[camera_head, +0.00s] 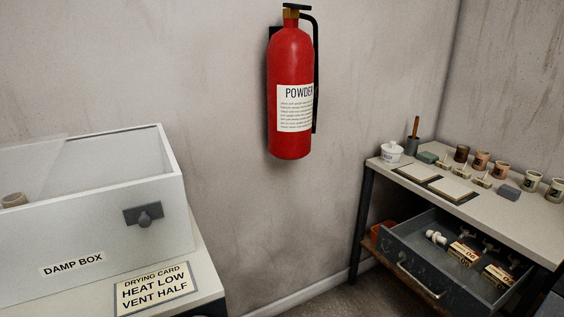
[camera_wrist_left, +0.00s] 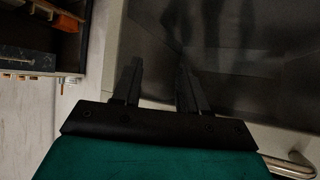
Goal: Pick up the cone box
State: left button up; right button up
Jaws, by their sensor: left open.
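Two small brown boxes with pale labels lie in the open grey drawer at the right of the head view: a left box (camera_head: 463,253) and a right box (camera_head: 498,276). Their print is too small to read surely, so I cannot tell which is the cone box. My left gripper (camera_wrist_left: 157,82) shows only in the left wrist view. Its two dark fingers are apart with nothing between them, in front of a dark, blurred surface. Neither box can be made out there. My right gripper is not in view.
The drawer (camera_head: 405,266) sticks out below a workbench (camera_head: 545,222) carrying cups, blocks, a lidded white jar (camera_head: 391,152) and tiles. White fittings (camera_head: 436,238) lie in the drawer. A damp box (camera_head: 95,240) stands at left. A red extinguisher (camera_head: 290,65) hangs on the wall.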

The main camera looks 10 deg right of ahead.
aim_at(498, 277)
jog(key=z, duration=2.25)
jog(key=i+j+u, duration=0.4)
jog(key=k+j, duration=0.05)
jog(key=j, duration=0.05)
